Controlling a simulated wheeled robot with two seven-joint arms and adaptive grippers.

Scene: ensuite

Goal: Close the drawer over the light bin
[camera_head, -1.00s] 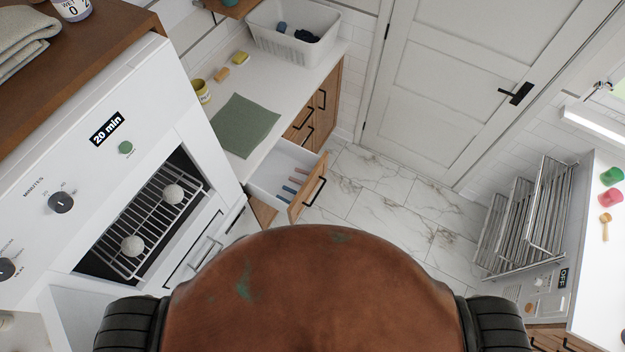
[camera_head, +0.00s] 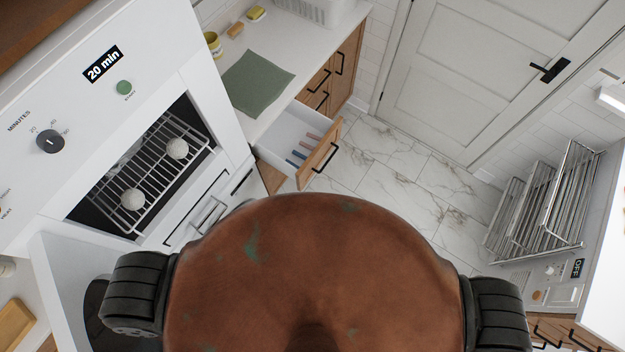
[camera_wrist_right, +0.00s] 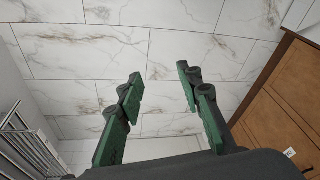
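An open drawer (camera_head: 292,137) with a wooden front and black handle sticks out of the wooden cabinet under the white counter in the head view. Several narrow blue and reddish items lie in it. I cannot pick out a light bin for certain; a white perforated bin (camera_head: 313,8) stands on the counter, partly cut off by the top edge. My right gripper (camera_wrist_right: 161,92) shows in the right wrist view, its green fingers apart with nothing between them, above the marble floor. My left gripper is in neither view.
A white appliance with a rack (camera_head: 150,170) holding two white balls stands at left. A green mat (camera_head: 257,83) lies on the counter. A metal rack (camera_head: 545,210) stands at right. Marble floor (camera_head: 390,180) is clear before the closed door (camera_head: 465,75).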

